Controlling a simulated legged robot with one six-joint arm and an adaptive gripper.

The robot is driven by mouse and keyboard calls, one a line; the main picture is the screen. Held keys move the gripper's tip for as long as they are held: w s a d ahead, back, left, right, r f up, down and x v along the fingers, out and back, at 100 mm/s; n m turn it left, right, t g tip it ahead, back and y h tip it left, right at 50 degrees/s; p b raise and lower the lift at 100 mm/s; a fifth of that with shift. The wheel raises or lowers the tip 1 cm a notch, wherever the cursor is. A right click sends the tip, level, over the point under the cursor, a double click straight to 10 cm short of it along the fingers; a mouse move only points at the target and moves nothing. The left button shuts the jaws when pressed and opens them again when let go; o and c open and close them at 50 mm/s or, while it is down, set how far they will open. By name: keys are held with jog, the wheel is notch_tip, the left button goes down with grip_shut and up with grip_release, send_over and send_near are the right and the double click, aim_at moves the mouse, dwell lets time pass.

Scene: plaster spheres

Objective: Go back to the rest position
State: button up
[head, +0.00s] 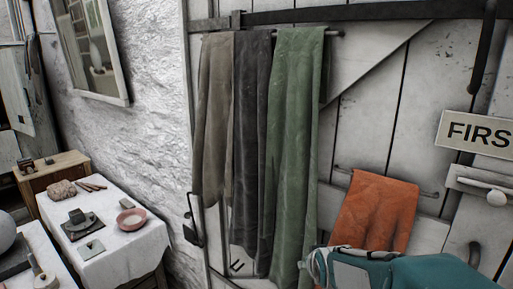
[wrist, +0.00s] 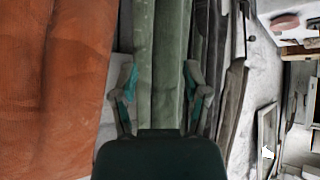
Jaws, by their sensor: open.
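My gripper (head: 312,266) shows at the lower right of the head view, with my teal arm behind it. It is in front of the bottom of a green towel (head: 294,150) and just below an orange towel (head: 373,212). In the wrist view my gripper (wrist: 160,78) has its two fingers spread apart with nothing held between them. The green towel (wrist: 160,60) shows beyond the gap, and the orange towel (wrist: 50,90) fills the left side. I cannot tell how far the fingers are from the cloth.
A dark towel (head: 251,140) and a beige towel (head: 214,120) hang beside the green one on a white plank door (head: 370,110). A white-clothed table (head: 130,250) with a pink bowl (head: 132,219) stands at the left. A sign (head: 478,134) and a knob (head: 496,198) are at the right.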

jog(key=s+r+g, duration=0.1)
jog(key=s+r, duration=0.2)
jog(key=s, duration=0.9)
jog(key=s+d+r+m+g, duration=0.1)
jog(key=s+r+g, duration=0.1)
jog(key=s, duration=1.1)
jog(key=shift+d+r+g, duration=0.3)
jog(key=shift+r, duration=0.45)
jog(key=shift+d, duration=0.1)
